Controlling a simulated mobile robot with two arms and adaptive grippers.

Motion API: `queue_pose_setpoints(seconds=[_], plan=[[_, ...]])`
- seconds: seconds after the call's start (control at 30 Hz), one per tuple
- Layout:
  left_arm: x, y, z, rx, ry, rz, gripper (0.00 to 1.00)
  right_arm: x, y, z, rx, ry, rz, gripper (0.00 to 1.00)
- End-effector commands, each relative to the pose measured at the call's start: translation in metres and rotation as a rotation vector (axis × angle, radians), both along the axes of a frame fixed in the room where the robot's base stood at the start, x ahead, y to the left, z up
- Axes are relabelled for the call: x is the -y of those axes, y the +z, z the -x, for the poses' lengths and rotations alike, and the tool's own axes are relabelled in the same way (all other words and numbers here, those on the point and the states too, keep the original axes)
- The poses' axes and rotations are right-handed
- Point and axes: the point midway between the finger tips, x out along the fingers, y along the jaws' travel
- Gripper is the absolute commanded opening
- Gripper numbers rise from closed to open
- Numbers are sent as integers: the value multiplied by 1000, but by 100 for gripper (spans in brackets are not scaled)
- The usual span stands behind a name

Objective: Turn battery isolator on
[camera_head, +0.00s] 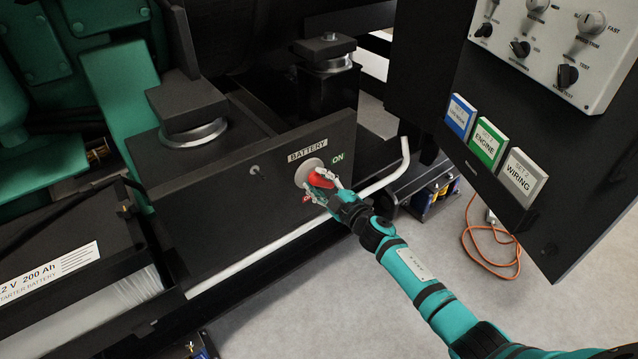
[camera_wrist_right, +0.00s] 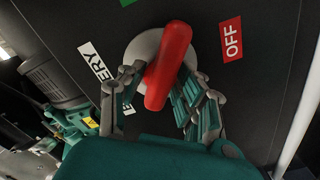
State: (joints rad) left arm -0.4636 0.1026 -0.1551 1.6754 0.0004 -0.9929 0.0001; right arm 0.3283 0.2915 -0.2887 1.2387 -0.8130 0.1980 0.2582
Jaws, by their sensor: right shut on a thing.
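The battery isolator has a red handle (camera_head: 321,178) on a pale round plate (camera_head: 304,171), set in a dark panel (camera_head: 215,195). The BATTERY label (camera_head: 307,150) is above it and the green ON mark (camera_head: 338,158) is to its upper right. My right gripper (camera_head: 324,186) is shut on the red handle. In the right wrist view its fingers lie on both sides of the red handle (camera_wrist_right: 168,67). There the handle's far end points between the green mark (camera_wrist_right: 125,5) and the red OFF label (camera_wrist_right: 231,40). My left gripper is not in view.
A control panel (camera_head: 545,45) with knobs hangs at the upper right, with blue, green and white label blocks below it. A pale bent rail (camera_head: 395,178) runs below the isolator panel. A starter battery (camera_head: 55,275) stands at lower left. An orange cable (camera_head: 492,255) lies on the floor.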

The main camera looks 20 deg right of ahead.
Motion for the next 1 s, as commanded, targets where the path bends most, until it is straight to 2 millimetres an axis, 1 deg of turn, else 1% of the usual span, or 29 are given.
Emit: queue_pose_setpoints(seconds=[0.03, 0.5, 0.73, 1.0], plan=[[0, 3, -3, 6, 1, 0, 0, -1, -3, 1, 13, 2, 44, 1], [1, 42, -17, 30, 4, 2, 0, -1, -4, 1, 154, 2, 434, 1], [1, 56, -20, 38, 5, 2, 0, -1, -3, 1, 198, 4, 556, 1], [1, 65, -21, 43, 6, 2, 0, -1, -3, 1, 223, 3, 627, 1]])
